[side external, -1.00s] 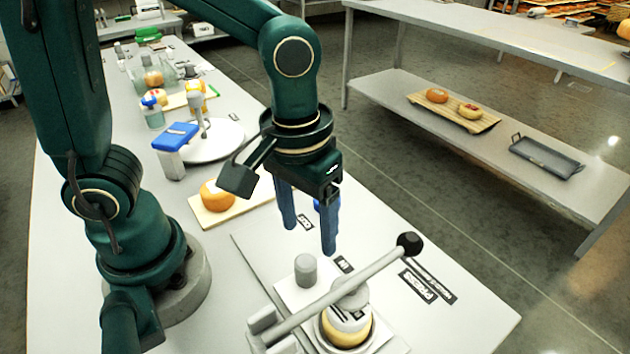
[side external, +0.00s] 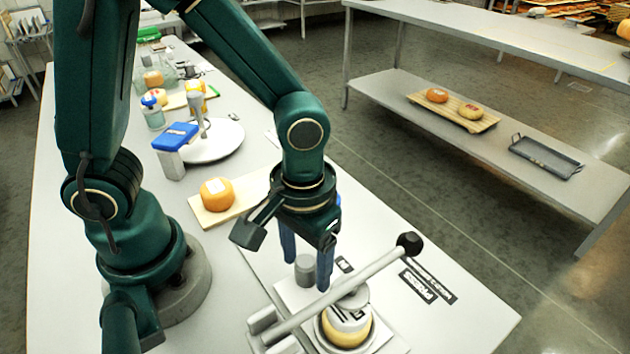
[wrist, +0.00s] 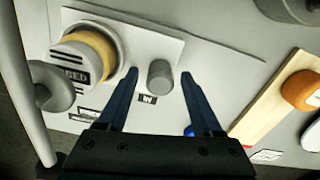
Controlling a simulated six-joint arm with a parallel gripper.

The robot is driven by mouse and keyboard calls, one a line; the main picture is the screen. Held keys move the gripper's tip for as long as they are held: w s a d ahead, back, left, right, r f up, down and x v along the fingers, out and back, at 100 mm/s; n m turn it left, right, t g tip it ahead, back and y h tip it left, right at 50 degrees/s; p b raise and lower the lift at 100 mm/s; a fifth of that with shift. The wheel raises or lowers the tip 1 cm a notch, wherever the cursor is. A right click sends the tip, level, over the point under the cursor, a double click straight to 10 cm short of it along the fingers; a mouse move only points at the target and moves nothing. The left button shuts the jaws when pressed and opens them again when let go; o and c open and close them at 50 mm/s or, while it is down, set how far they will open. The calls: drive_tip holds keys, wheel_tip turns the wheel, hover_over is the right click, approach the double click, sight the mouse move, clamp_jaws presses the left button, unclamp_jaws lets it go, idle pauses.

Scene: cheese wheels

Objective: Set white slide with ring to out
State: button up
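The white slide (side external: 287,292) is a flat plate with a grey upright knob (side external: 306,268) at one end and a ring holding a yellow cheese wheel (side external: 346,334) at the other. The ring end sits under the press lever (side external: 345,286). My gripper (side external: 309,274) is open and points down, with its blue fingers on either side of the knob. In the wrist view, the knob (wrist: 160,74) stands between the fingertips (wrist: 159,73) with gaps on both sides. A small label (wrist: 148,99), seemingly "IN", lies beside the knob.
The lever's black ball end (side external: 409,243) reaches over the bench near the PRESS label (side external: 428,287). An orange cheese (side external: 217,194) sits on a wooden board (side external: 240,205) behind my gripper. A blue thing is partly hidden behind my gripper.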

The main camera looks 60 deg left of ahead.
clamp_jaws()
idle(1.2)
